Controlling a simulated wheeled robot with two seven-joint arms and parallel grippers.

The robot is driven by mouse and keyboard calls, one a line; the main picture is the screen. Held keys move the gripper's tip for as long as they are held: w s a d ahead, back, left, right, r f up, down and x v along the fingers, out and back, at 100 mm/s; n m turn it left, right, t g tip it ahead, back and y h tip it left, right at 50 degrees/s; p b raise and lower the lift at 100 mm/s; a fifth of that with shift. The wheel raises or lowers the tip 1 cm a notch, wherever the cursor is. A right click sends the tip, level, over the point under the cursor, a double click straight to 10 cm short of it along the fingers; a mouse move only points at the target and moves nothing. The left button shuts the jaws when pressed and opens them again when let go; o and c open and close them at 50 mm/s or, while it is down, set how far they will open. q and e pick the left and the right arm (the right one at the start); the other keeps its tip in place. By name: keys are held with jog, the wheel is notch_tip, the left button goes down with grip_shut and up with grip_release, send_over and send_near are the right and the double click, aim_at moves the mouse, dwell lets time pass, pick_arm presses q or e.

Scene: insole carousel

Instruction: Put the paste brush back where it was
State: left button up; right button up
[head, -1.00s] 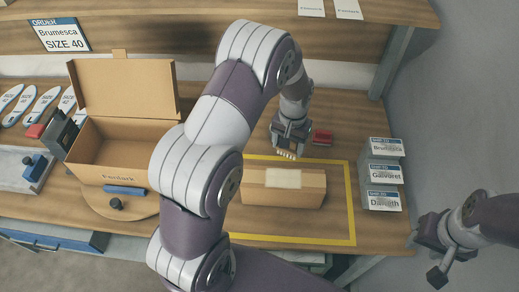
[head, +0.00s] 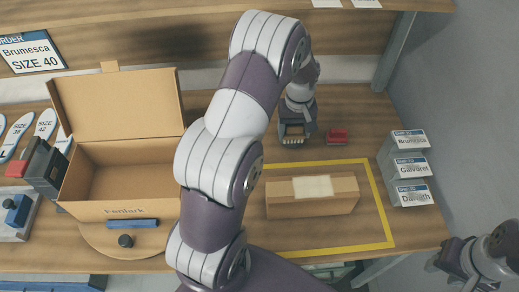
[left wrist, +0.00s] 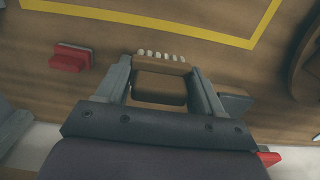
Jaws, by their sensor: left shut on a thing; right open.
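The paste brush is a brown block with a row of pale bristles. It is between the fingers of my left gripper (head: 294,133), which is shut on it. In the left wrist view the brush (left wrist: 160,80) spans the two fingertips (left wrist: 158,88), bristles facing the yellow outline. The gripper is low over the table behind the yellow outline, left of a small red block (head: 337,136); whether the brush touches the table I cannot tell. That red block also shows in the left wrist view (left wrist: 72,57). My right gripper (head: 455,262) is open and empty at the lower right.
A closed brown box (head: 340,203) with a pale label lies inside the yellow outline (head: 376,190). Labelled stacks (head: 409,166) stand at right. Table shows bare between the red block and stacks.

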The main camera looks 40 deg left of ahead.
pick_arm(q)
jog(key=s+a+f, duration=0.1)
jog(key=a+f, duration=0.1)
jog(key=a, duration=0.1)
jog(key=s+a+f+p, duration=0.1)
jog(key=s+a+f, duration=0.1)
jog(key=a, duration=0.1)
jog(key=s+a+f+p, duration=0.1)
jog(key=a+f, duration=0.1)
jog(key=a, duration=0.1)
jog(key=shift+s+a, duration=0.15)
jog(key=shift+a, duration=0.1)
notch_tip(320, 180, down, 4)
jog(key=shift+d+r+p, duration=0.1)
jog(key=shift+r+p, duration=0.1)
jog(key=shift+p, duration=0.7)
jog(key=shift+f, duration=0.4)
jog(key=o, duration=0.9)
jog(key=shift+o, duration=0.2)
